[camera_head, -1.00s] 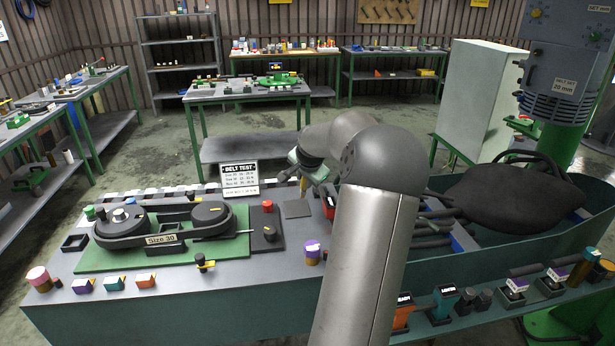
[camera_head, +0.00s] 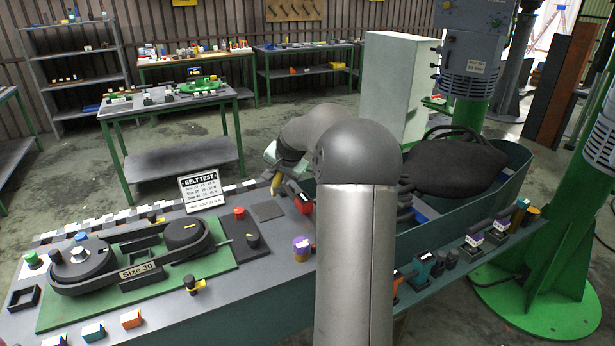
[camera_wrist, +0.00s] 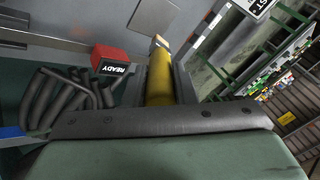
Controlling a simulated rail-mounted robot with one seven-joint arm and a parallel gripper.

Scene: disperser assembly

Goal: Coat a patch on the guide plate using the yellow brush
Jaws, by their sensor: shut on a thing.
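My gripper (camera_head: 279,176) is shut on the yellow brush (camera_head: 275,186), which points down above the back edge of the workbench. In the wrist view the brush (camera_wrist: 159,82) is a yellow cylinder with a pale tip, between the two fingers. A flat grey square plate (camera_head: 267,211), seemingly the guide plate, lies on the bench just below and in front of the brush. Part of what looks like the same plate (camera_wrist: 153,14) shows at the top of the wrist view. The brush tip appears apart from the plate. No coated patch can be made out.
A "Size 30" belt rig (camera_head: 138,269) sits left of the plate, with a red-buttoned dark box (camera_head: 247,236) between. A "BELT TEST" sign (camera_head: 202,188) stands behind. A red "READY" block (camera_wrist: 110,60) and dark hoses (camera_wrist: 68,98) lie near the gripper.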

